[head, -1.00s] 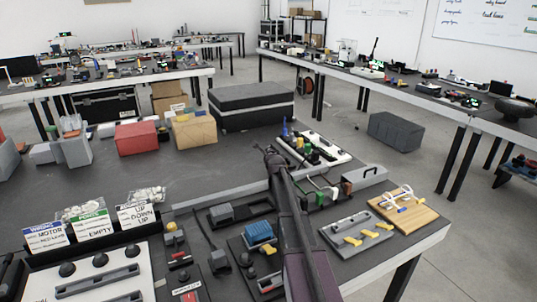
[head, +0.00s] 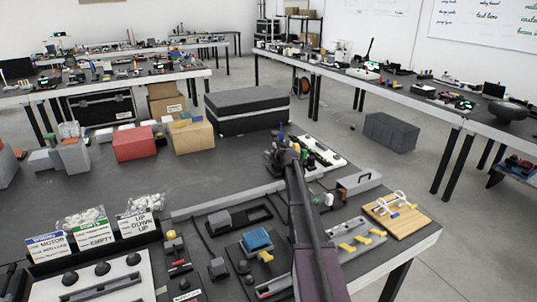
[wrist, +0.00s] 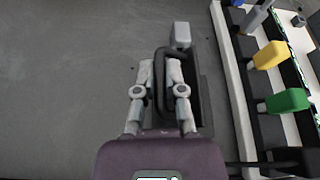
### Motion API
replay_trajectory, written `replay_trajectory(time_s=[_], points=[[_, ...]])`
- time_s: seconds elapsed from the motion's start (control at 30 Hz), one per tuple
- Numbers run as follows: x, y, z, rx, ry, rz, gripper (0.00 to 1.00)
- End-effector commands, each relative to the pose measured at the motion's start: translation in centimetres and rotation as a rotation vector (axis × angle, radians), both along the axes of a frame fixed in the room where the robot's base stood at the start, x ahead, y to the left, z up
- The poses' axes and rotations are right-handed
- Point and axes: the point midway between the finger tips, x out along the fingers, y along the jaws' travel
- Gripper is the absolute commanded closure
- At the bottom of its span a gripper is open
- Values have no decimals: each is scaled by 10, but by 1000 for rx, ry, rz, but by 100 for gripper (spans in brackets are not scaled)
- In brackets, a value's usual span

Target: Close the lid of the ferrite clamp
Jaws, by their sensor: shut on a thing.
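My gripper (head: 284,154) is at the far end of my arm, beside the white-edged connector board. In the wrist view its two fingers (wrist: 161,72) are closed around a dark looped piece (wrist: 161,90), which seems to belong to the ferrite clamp. A dark base (wrist: 203,90) lies along the right finger, with a light grey block (wrist: 181,35) at its far end. The fingers hide part of this piece. I cannot tell how far the lid is open.
The connector board (head: 322,152), with yellow and green plugs in the wrist view, stands close on the right. A wooden board with a white cable (head: 398,212) is at the table's right side. A blue block (head: 256,240) sits nearer. Bare table lies left of my gripper.

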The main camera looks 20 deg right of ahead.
Motion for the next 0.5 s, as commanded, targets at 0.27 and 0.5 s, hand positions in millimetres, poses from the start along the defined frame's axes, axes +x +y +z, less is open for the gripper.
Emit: replay_trajectory(time_s=[0.27, 0.5], points=[[0, -16, 0, 261, 12, 2, 100], [0, -27, -3, 490, 20, 3, 100]])
